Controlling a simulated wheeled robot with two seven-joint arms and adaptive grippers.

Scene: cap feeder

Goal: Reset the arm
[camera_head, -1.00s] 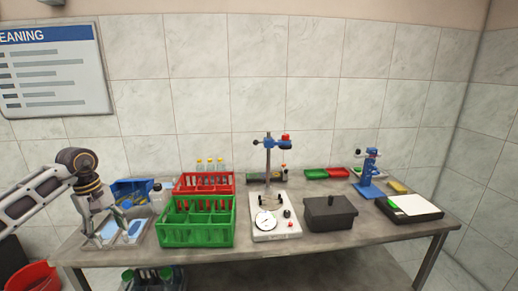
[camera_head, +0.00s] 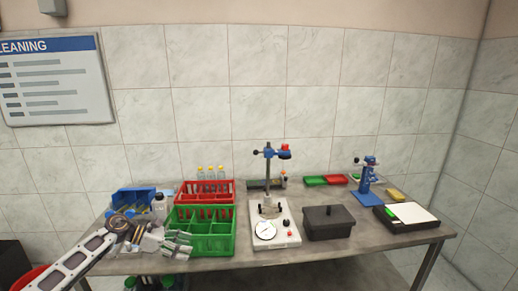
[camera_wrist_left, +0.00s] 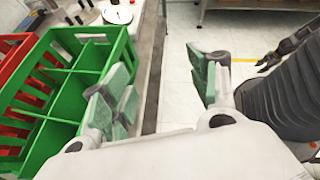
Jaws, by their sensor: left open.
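My left gripper (camera_head: 181,243) is at the front left of the table in the head view, with its fingers toward the right, in front of the green crate (camera_head: 222,247). It is open and empty; in the left wrist view its padded fingers (camera_wrist_left: 158,85) stand apart over the table edge and floor. The green crate also shows left of the fingers in the left wrist view (camera_wrist_left: 62,108). A dark gripper, apparently my right one (camera_wrist_left: 270,62), shows small at the upper right of the wrist view; its jaws are unclear.
A red crate (camera_head: 228,187) with bottles stands behind the green one. A blue bin (camera_head: 133,199) is at the left. The capping stand (camera_head: 284,236), dark lidded box (camera_head: 330,227), blue press (camera_head: 366,185) and black tray with a white sheet (camera_head: 431,225) stand to the right.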

